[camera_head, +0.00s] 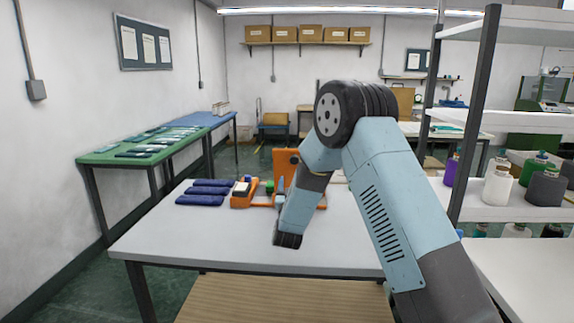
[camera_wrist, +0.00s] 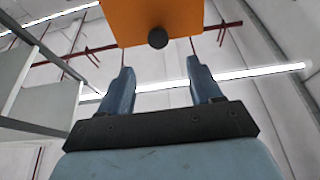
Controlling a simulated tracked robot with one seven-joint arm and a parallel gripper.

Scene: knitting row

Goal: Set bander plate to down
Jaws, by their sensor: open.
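The bander (camera_head: 245,195) is an orange machine on the white table, with a green button and a small white-topped block on its base. Its orange plate (camera_head: 285,165) stands raised at the back; my arm hides part of the machine. In the wrist view the orange plate (camera_wrist: 165,22) fills the top middle, with a dark round knob (camera_wrist: 158,38) at its lower edge. My gripper (camera_wrist: 158,68) is open, its two blue fingers apart, with the knob in line with the gap between them.
Several folded dark blue items (camera_head: 205,191) lie on the white table (camera_head: 170,235) left of the bander. A shelf rack (camera_head: 510,120) with bottles and cones stands at the right. The table's left front is clear. A green and blue bench (camera_head: 125,158) runs along the left wall.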

